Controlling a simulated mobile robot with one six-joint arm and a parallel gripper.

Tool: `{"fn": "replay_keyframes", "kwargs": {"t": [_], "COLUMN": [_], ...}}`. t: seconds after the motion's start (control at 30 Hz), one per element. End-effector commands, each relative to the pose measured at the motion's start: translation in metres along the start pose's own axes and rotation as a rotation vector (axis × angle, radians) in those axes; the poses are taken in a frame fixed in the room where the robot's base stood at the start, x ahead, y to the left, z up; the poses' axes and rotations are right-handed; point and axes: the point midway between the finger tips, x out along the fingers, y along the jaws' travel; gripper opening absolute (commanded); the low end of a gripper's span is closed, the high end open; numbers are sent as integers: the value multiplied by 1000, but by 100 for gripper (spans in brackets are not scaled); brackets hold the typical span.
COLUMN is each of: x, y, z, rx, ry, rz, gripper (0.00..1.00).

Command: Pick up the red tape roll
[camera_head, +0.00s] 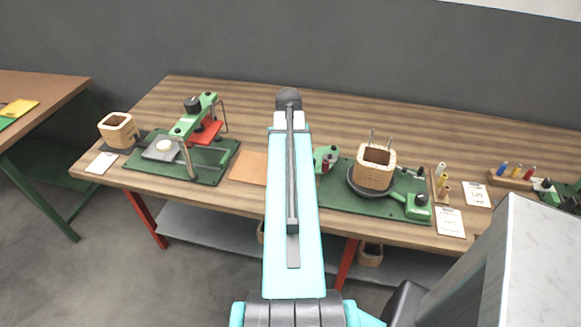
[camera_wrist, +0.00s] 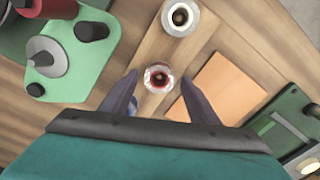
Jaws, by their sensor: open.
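A small roll with a pale rim and a red inner ring around a dark hole (camera_wrist: 158,77) lies on the wooden table in the wrist view; it looks like the red tape roll. My gripper (camera_wrist: 160,80) is open, with one dark finger to the left of the roll and one to the right. Bare wood shows between the roll and each finger, and nothing is held. Whether the fingertips are level with the roll or above it cannot be told. In the head view my arm hides the gripper and the roll.
A white roll (camera_wrist: 180,16) lies just beyond the red one. An orange-brown sheet (camera_wrist: 223,90) is to the right. A green fixture (camera_wrist: 85,50) stands at the left. The head view shows a wooden coil former (camera_head: 375,168) on a green base and a green-and-red press (camera_head: 200,130).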

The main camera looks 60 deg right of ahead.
Motion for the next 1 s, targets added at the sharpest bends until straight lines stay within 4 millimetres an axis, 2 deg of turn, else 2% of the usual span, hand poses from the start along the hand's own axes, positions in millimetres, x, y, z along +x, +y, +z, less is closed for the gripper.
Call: {"fn": "replay_keyframes", "kwargs": {"t": [0.07, 0.1, 0.33, 0.73, 1.0], "x": [0, 0, 0, -2, -18], "y": [0, 0, 0, -1, -1], "z": [0, 0, 0, 0, -1], "rx": [0, 0, -1, -1, -1], "ry": [0, 0, 0, 0, 2], "rz": [0, 0, 0, 0, 0], "gripper": [55, 52, 13, 11, 11]}}
